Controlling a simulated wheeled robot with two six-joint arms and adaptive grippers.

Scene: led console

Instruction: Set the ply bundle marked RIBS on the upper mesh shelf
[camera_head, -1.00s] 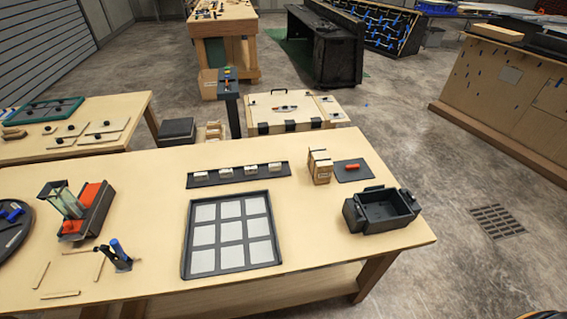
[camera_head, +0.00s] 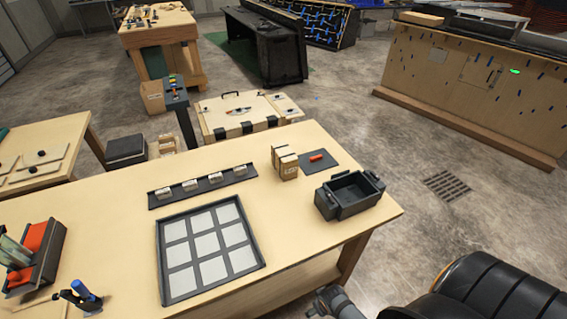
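A bundle of light ply pieces (camera_head: 285,162) stands on the right part of the workbench, next to a small dark mat. It has a small mark on its front, too small to read, so I cannot tell whether it says RIBS. No mesh shelf can be made out in this view.
A black open bin (camera_head: 349,207) stands right of the bundle, near the bench edge. A dark mat (camera_head: 318,160) holds an orange item. A framed grid panel (camera_head: 208,246) lies left. A black padded thing (camera_head: 490,290) fills the lower right. Open floor lies beyond the bench.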

